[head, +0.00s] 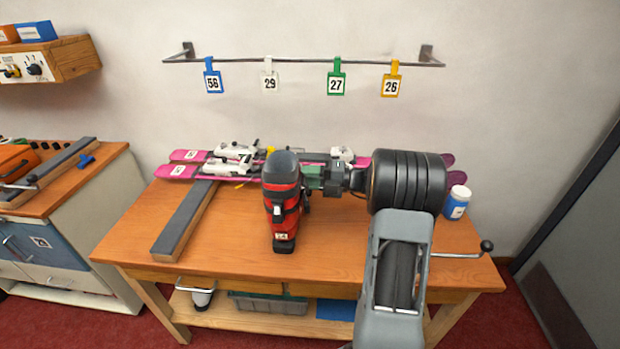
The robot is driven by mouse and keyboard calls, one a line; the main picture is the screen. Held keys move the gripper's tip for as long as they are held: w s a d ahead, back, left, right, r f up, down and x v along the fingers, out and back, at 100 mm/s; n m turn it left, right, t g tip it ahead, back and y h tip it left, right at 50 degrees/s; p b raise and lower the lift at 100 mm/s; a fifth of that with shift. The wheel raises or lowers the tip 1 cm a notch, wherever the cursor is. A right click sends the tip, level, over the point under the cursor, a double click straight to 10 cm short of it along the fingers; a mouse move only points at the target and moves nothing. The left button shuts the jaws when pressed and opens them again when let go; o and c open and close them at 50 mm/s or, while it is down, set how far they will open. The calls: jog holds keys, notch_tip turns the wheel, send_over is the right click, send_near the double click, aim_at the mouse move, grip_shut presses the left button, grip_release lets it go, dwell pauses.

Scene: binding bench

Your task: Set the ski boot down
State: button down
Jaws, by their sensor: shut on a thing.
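The red and black ski boot (283,213) is upright over the middle of the wooden bench (225,233), its toe towards the bench's front edge. It has a grey-blue cuff top and a small numbered label at the toe. My gripper (308,178) is at the right side of the boot's upper part and shut on it. The fingertips are partly hidden by the boot. I cannot tell whether the sole touches the bench top.
Pink skis (183,172) with white bindings lie along the bench's back. A dark-topped bar (185,222) lies left of the boot. Numbered tags hang on the wall rail (310,61). Bare bench lies between bar and boot.

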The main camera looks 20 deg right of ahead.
jog(key=c, duration=0.8)
grip_release()
jog(key=shift+f, duration=0.1)
jog(key=v, duration=1.2)
